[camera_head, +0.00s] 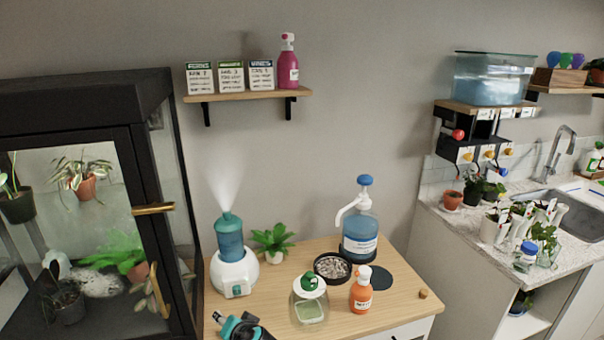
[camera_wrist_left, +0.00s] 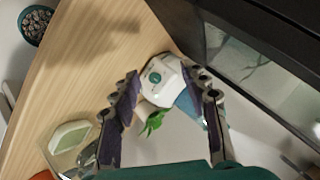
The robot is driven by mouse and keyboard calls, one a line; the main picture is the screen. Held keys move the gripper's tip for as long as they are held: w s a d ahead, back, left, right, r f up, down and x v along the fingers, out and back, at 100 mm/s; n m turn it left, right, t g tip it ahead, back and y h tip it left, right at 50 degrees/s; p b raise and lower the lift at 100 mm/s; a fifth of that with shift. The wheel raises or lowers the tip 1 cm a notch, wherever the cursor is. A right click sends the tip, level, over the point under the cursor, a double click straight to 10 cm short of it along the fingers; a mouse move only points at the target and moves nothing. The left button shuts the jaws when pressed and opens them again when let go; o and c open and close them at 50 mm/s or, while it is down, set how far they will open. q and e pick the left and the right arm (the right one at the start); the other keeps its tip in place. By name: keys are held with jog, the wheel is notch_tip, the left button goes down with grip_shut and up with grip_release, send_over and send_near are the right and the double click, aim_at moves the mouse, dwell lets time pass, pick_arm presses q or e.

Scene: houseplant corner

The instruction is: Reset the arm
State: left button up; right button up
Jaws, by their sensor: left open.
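My left gripper (camera_head: 238,325) is at the bottom edge of the head view, by the front left of the wooden cabinet top (camera_head: 395,305). Its open, empty fingers also show in the left wrist view (camera_wrist_left: 161,73). The white humidifier base (camera_wrist_left: 158,82) appears between and beyond the fingers there, apart from them as far as I can tell. In the head view the humidifier (camera_head: 233,268) stands upright with a teal tank and mist rising. My right gripper is in neither view.
A green plant (camera_head: 273,238), pebble dish (camera_head: 332,267), water dispenser (camera_head: 360,228), orange bottle (camera_head: 360,293) and glass mister (camera_head: 309,300) stand on the cabinet top. A black glass-fronted case (camera_head: 150,185) is left. A sink counter (camera_head: 470,222) is right.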

pick_arm(q)
jog(key=s+r+n+g+h, duration=0.1)
jog(key=s+h, duration=0.2)
jog(key=s, duration=0.7)
jog(key=s+d+r+n+g+h, duration=0.1)
jog(key=s+n+h, duration=0.1)
jog(key=s, duration=0.8)
jog(key=shift+s+d+r+h, duration=0.2)
jog(key=shift+r+h, duration=0.15)
jog(key=shift+h, duration=0.25)
jog(key=shift+w, duration=0.1)
